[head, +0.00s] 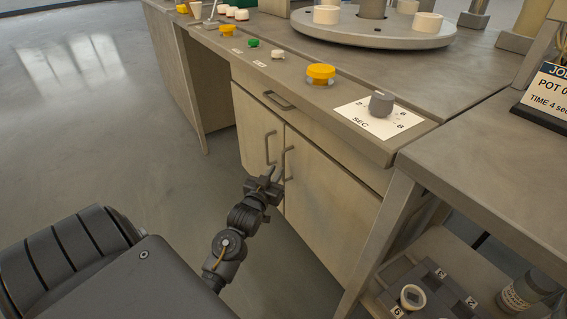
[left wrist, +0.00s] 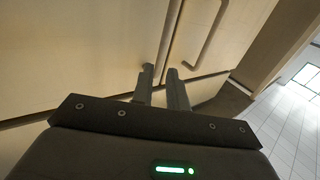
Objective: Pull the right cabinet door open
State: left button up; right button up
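The right cabinet door (head: 328,205) is a pale wooden panel and looks closed, flush with the left door (head: 254,130). Its dark handle (head: 288,163) is a vertical bar beside the door gap. The left door's handle (head: 270,148) also shows in the left wrist view (left wrist: 205,38). My left gripper (head: 272,176) is at the lower part of the right door's handle. In the left wrist view its two fingers (left wrist: 161,84) stand a narrow way apart, with a thin bar or edge running between them. Whether they press on it cannot be seen. My right gripper is out of view.
A drawer with a handle (head: 279,101) sits above the doors. The counter carries a yellow button (head: 320,74), a grey knob (head: 381,104) and a round turntable (head: 375,28). A lower shelf (head: 440,255) stands to the right. The floor (head: 90,120) left of the cabinet is clear.

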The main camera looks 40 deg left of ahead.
aim_at(283, 161)
pick_arm(q)
jog(key=b+x, duration=0.2)
jog(key=x, duration=0.5)
jog(key=shift+c, duration=0.5)
grip_shut()
